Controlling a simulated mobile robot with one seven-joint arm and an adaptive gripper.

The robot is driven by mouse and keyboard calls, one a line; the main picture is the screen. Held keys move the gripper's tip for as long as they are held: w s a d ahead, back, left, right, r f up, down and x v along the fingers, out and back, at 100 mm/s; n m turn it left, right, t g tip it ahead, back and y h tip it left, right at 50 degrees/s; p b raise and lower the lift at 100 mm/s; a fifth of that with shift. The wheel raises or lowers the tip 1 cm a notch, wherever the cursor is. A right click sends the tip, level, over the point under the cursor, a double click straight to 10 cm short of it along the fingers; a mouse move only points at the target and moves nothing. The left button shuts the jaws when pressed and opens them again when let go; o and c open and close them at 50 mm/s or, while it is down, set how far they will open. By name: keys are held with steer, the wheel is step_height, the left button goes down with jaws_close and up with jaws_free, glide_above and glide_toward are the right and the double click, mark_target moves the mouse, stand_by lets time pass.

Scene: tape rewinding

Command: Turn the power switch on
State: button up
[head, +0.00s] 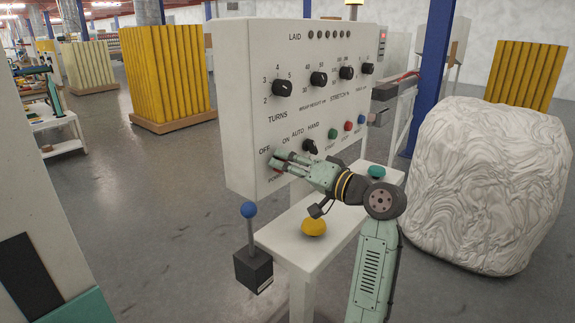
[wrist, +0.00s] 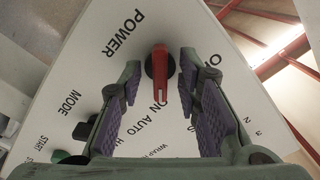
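The power switch is a red lever on a black round base (wrist: 160,68) on the white control panel (head: 235,110). In the wrist view it stands between my two fingers, with visible gaps on both sides. Its long end points down the picture, near the "ON" lettering; I cannot tell which setting it is in. In the head view a bit of its red (head: 278,171) shows beside the fingers, and the rest is hidden. My gripper (head: 275,161) is open at the panel's lower left, and it also shows in the wrist view (wrist: 159,82). The "OFF" lettering is partly behind a finger.
A black mode knob (head: 310,146) and coloured buttons (head: 347,126) are right of my gripper. Below stand a white table (head: 290,247) with a yellow button (head: 313,228) and a blue-knobbed lever (head: 249,210). A wrapped white bale (head: 480,190) is at right. Open floor lies left.

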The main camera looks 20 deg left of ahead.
steer(key=v, duration=1.2)
